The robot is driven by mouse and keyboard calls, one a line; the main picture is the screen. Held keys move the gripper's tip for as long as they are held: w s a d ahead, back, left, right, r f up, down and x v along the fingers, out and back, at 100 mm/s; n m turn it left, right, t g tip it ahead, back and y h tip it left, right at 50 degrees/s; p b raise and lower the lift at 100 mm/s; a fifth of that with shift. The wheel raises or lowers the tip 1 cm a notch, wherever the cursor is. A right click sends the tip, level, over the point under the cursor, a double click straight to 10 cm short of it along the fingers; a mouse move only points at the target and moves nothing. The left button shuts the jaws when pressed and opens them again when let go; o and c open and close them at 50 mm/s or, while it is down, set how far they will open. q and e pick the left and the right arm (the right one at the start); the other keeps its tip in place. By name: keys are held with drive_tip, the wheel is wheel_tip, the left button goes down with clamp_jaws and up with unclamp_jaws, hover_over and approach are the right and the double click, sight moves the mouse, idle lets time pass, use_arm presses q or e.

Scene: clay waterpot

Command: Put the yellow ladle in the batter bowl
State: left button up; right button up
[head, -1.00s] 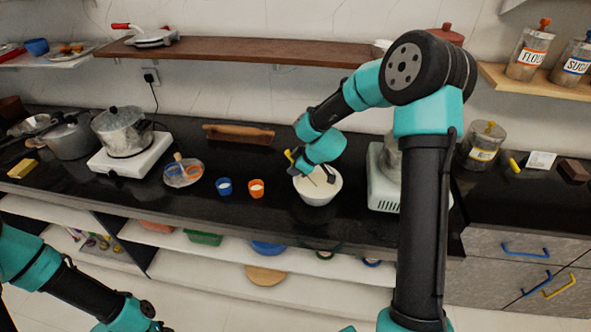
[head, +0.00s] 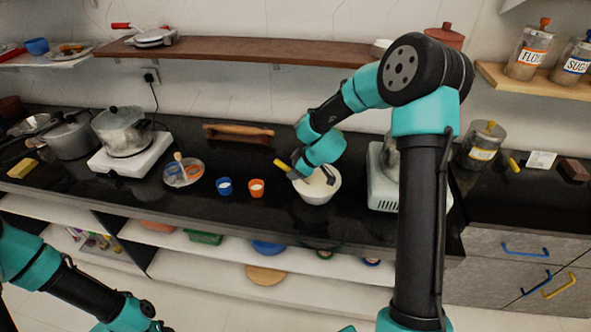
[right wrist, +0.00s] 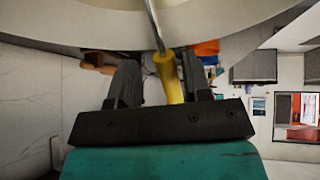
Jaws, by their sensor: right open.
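The white batter bowl (head: 318,195) stands on the dark counter, with pale batter in it. The yellow ladle's handle (head: 281,165) sticks out at the bowl's upper left. In the right wrist view the yellow handle (right wrist: 168,80) lies between my fingers, and its metal shaft runs up over the bowl (right wrist: 90,28). The ladle's scoop is hidden. My right gripper (head: 301,170) is at the bowl's left rim; in the wrist view its fingers (right wrist: 161,70) stand open on both sides of the handle. My left arm shows at lower left, but its gripper is out of view.
An orange cup (head: 256,189) and a blue cup (head: 224,187) stand left of the bowl. A white appliance (head: 382,190) stands close on its right. A rolling board (head: 238,135) lies behind. A plate (head: 183,173) and a stove with a pot (head: 122,130) are further left.

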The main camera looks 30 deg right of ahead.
drive_tip(key=shift+s+d+r, duration=0.1)
drive_tip(key=shift+s+r, duration=0.1)
drive_tip(key=shift+r, duration=0.2)
drive_tip(key=v, duration=1.1)
